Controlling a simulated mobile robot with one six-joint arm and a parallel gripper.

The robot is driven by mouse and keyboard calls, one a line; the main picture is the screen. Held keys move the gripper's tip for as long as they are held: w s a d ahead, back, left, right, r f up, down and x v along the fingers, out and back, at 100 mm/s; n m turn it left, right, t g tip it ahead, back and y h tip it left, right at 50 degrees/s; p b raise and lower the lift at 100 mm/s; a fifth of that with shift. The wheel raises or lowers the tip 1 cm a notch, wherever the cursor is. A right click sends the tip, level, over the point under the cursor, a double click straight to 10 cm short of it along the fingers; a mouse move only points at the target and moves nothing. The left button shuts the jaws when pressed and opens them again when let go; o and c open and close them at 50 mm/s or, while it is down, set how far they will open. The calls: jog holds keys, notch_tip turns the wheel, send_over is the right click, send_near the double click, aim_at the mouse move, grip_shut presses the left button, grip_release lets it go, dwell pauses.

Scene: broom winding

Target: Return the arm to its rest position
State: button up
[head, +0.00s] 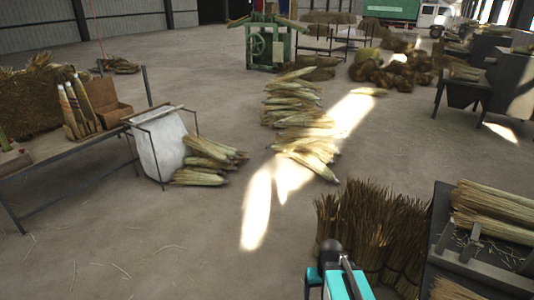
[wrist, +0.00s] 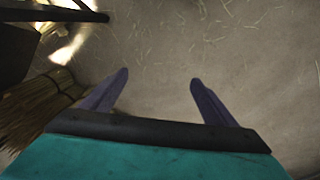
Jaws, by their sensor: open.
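My gripper (wrist: 158,88) shows in the wrist view with its two dark fingers spread apart. Nothing is between them, and bare concrete floor with scattered straw lies beyond. In the head view, the teal and black part of my arm shows at the bottom edge, right of centre, in front of upright straw bundles. The fingers cannot be made out in the head view.
Upright straw bundles (head: 365,225) stand beside a dark rack (head: 440,215) at the right; straw (wrist: 40,105) also shows left of my gripper. A table (head: 90,143) stands at the left. Straw sheaves (head: 300,120) lie mid-floor. The front-centre floor is clear.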

jog(key=s+a+f+g+b, duration=0.2)
jog(key=s+f+g+b, duration=0.3)
jog(key=s+f, duration=2.1)
notch_tip(320, 180, down, 3)
jog(key=b, duration=0.5)
jog(key=shift+s+a+r+g, duration=0.2)
jog(key=shift+a+g, duration=0.15)
jog(key=shift+g, duration=0.05)
